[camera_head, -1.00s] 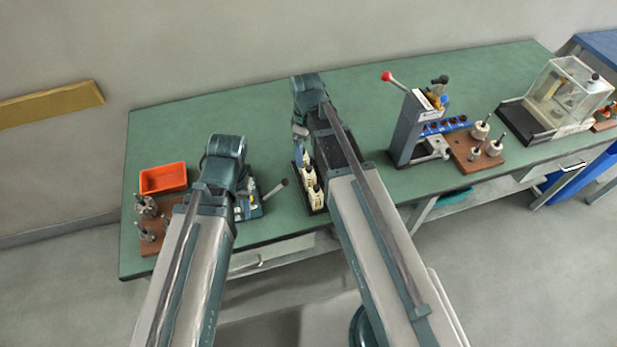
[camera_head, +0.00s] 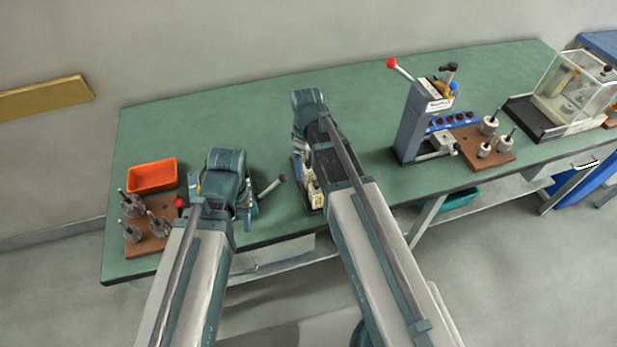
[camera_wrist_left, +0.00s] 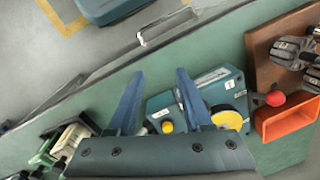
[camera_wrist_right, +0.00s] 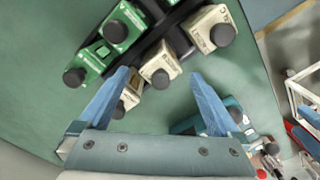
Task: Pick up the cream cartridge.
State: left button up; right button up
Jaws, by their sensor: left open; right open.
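Several cream cartridges with dark round knobs stand in a dark rack. In the right wrist view, one cream cartridge (camera_wrist_right: 160,66) lies between the tips of my open right gripper (camera_wrist_right: 160,80), another (camera_wrist_right: 212,30) is up and to the right, and another (camera_wrist_right: 131,92) is beside the left finger. I cannot tell whether a finger touches any. In the head view, cream cartridges (camera_head: 315,196) show beside my right arm, which hides part of the rack. My left gripper (camera_wrist_left: 160,74) is open and empty, over or near a teal machine (camera_wrist_left: 222,88). Both grippers' fingers are hard to make out in the head view.
Green cartridges (camera_wrist_right: 122,26) stand beside the cream ones. An orange bin (camera_head: 152,175) and a wooden board with metal parts (camera_head: 150,238) are at the left end. A grey press with a red-knobbed lever (camera_head: 412,115) stands right of my right arm. The back middle of the bench is clear.

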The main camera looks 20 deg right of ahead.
aim_at(309, 168)
pick_arm(q)
notch_tip(309, 168, down, 5)
jog(key=b, duration=0.4)
jog(key=shift+r, duration=0.1)
pick_arm(e)
jog(key=f, duration=0.5)
jog(key=shift+s+d, duration=0.15)
jog(key=shift+d, duration=0.05)
pick_arm(q)
jog(key=shift+r, duration=0.1)
pick_arm(e)
jog(key=shift+r, duration=0.15)
jog(key=c, duration=1.5)
